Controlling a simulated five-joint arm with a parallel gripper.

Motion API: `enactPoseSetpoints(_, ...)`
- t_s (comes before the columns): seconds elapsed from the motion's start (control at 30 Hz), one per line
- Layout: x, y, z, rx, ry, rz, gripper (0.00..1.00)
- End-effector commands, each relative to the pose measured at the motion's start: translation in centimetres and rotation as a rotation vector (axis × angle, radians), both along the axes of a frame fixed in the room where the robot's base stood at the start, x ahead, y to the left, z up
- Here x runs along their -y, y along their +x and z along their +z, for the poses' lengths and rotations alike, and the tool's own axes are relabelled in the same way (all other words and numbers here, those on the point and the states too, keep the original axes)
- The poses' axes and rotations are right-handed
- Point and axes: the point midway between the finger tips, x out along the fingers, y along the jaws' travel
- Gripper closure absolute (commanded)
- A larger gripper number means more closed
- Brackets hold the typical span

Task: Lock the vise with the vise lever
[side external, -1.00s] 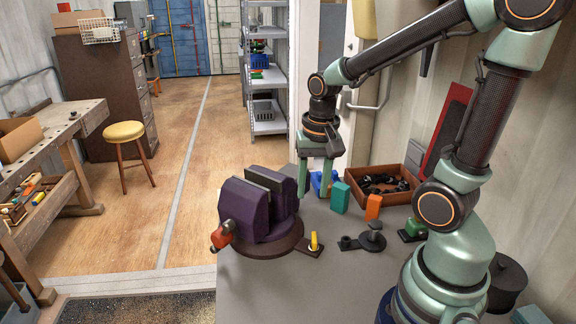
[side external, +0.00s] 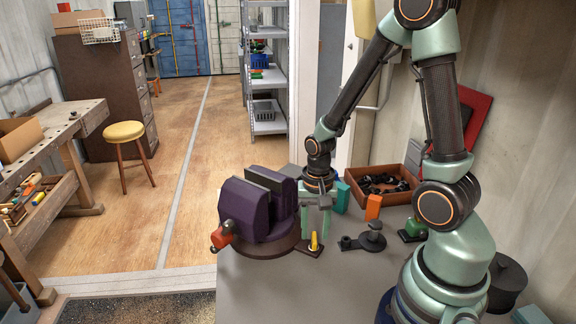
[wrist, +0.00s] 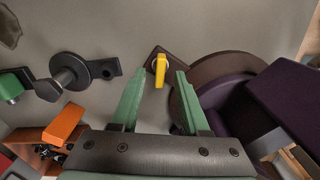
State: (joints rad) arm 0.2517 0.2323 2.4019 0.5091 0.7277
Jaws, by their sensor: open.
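The purple vise (side external: 243,208) stands on a round brown base (side external: 262,247) at the left of the grey bench top. A short yellow lever (side external: 314,241) stands upright on a dark lug of that base; it also shows in the wrist view (wrist: 161,70). My gripper (side external: 313,236) points down at the lever, its green fingers open. In the wrist view the lever appears in the gap between my fingertips (wrist: 160,78), with no visible contact on either side. The vise's front screw has a red-orange handle (side external: 221,238).
Right of the lever are a dark round clamp-like part (side external: 372,240), an orange block (side external: 373,207), a teal block (side external: 341,196) and a green-and-black part (side external: 413,229). A brown bin (side external: 396,181) of dark parts stands behind. The bench front is clear.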

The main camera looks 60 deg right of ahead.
Motion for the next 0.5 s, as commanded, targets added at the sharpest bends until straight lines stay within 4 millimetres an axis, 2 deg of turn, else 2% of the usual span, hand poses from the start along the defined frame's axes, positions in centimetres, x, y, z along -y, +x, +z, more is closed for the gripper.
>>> enactPoseSetpoints(0.2, 0.0, 0.0, -1.5, 0.000, 0.000, 0.000, 0.55)
enactPoseSetpoints(0.5, 0.0, 0.1, -1.7, 0.003, -0.001, 0.000, 0.55)
